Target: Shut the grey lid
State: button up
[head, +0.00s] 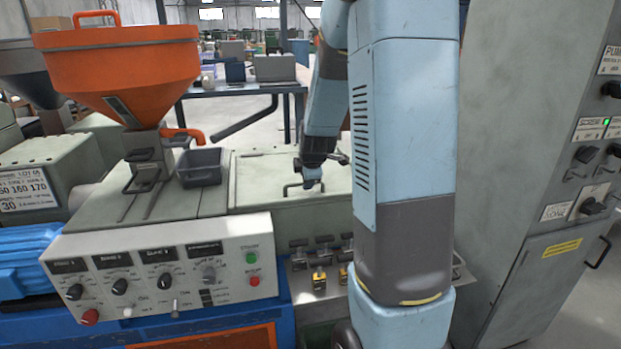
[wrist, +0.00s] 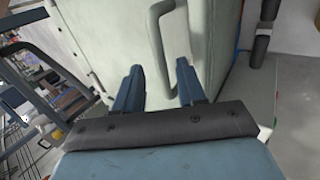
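The pale grey-green lid (head: 258,176) lies on top of the machine in the head view, flat or nearly so. I cannot tell whether it is fully down. Its bar handle (head: 291,190) is near its front edge. In the wrist view the lid (wrist: 105,40) fills the middle, and its handle (wrist: 155,38) runs down toward the gap between my fingers. My gripper (head: 312,178) is just over the handle, and in the wrist view my gripper (wrist: 159,66) is open with its fingers apart. Whether it touches the handle is unclear.
An orange hopper (head: 120,65) and a small grey bin (head: 201,168) stand left of the lid. A control panel (head: 165,268) is in front. A tall grey cabinet (head: 530,130) stands close on the right. A table (head: 240,88) is behind.

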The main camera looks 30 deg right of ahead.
jog(key=v, duration=1.3)
jog(key=shift+r, duration=0.3)
jog(key=shift+s+a, duration=0.1)
jog(key=shift+s, duration=0.05)
jog(key=s+a+r+m, duration=0.2)
jog(key=s+a+m, duration=0.2)
jog(key=s, duration=0.3)
jog(key=s+a+r+m+g+y, duration=0.1)
jog(key=s+a+r+m, duration=0.1)
jog(key=s+a+m, duration=0.2)
jog(key=s+a+r+m, duration=0.2)
jog(key=s+m, duration=0.5)
jog(key=s, duration=0.4)
jog(key=shift+a+y, duration=0.4)
jog(key=shift+a, duration=0.5)
jog(key=shift+s+a, duration=0.1)
jog(key=shift+a, duration=0.05)
